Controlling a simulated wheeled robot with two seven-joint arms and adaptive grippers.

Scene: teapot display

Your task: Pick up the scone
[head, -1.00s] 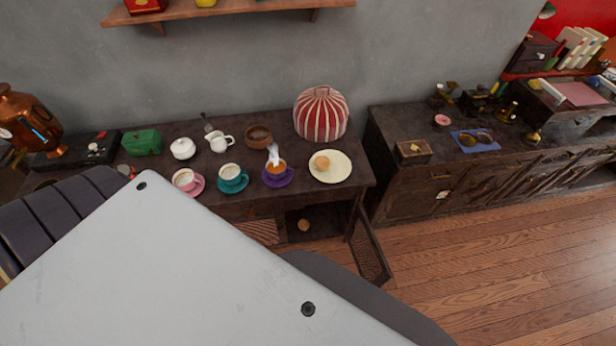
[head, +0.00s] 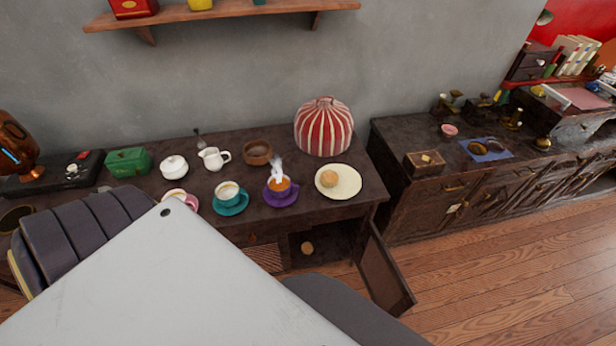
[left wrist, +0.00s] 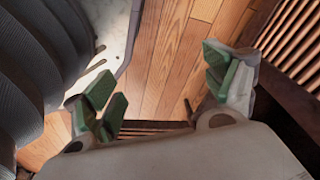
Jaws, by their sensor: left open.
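A small round golden-brown scone (head: 329,179) rests on a cream plate (head: 349,190) at the right end of the dark wooden table (head: 240,221). A second small round brownish thing (head: 307,248) lies in the open compartment below the tabletop; I cannot tell what it is. My left gripper (left wrist: 165,88) is open and empty in the left wrist view, its green-padded fingers wide apart above the wooden floor. It does not show in the head view, and the scone does not show in the left wrist view. My right gripper is in neither view.
A steaming purple cup (head: 281,190), a teal cup (head: 229,196) and a pink cup partly hidden by my body stand left of the plate. A red-striped cosy (head: 323,127) stands behind it. An open cabinet door (head: 384,270) juts out below. A slatted panel (left wrist: 290,45) is near my left gripper.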

